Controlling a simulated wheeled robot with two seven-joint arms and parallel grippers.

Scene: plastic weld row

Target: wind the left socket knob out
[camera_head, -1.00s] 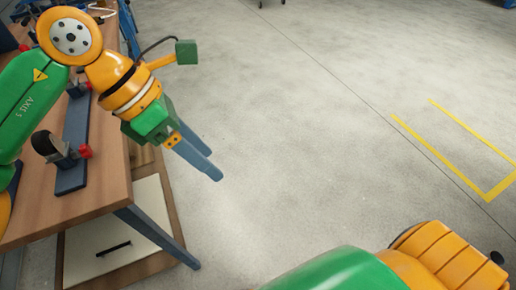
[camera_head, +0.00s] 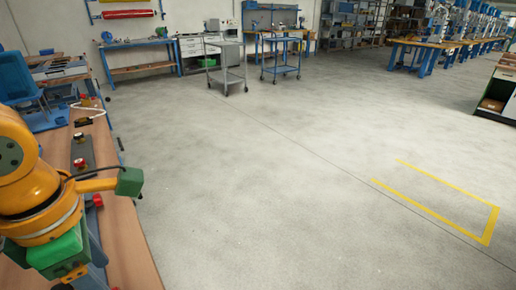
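My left gripper (camera_head: 90,276) is at the lower left, its green body and blue-grey fingers partly cut off by the bottom edge. Its opening cannot be made out. My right gripper is out of view.
The wooden workbench (camera_head: 128,235) runs along the left edge, with blue equipment (camera_head: 18,78) at its far end. Open concrete floor fills the middle and right, with a yellow marking (camera_head: 435,210). A grey cart (camera_head: 226,62) and a blue cart (camera_head: 281,60) stand farther back.

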